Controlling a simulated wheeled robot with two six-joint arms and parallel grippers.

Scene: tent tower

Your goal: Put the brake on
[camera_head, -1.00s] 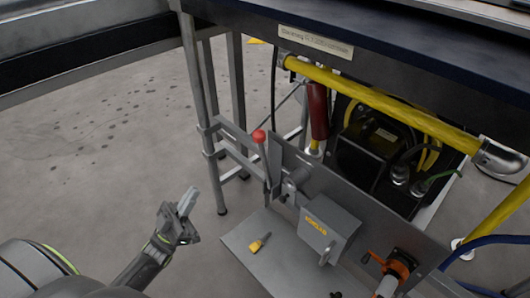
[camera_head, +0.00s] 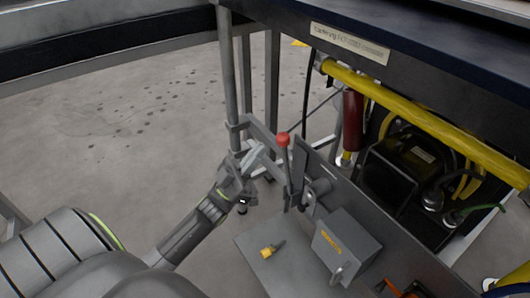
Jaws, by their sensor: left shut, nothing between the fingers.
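The brake lever is a grey upright lever with a red knob (camera_head: 283,139), left of the grey panel. It stands close to upright. My left gripper (camera_head: 254,158) is shut and empty, just left of the lever and a little below the knob. I cannot tell whether its fingertips touch the lever. My right gripper is not in view.
A yellow pipe (camera_head: 430,122) and dark machinery lie behind. Metal legs (camera_head: 228,75) stand behind my gripper. Open floor (camera_head: 110,140) is at left.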

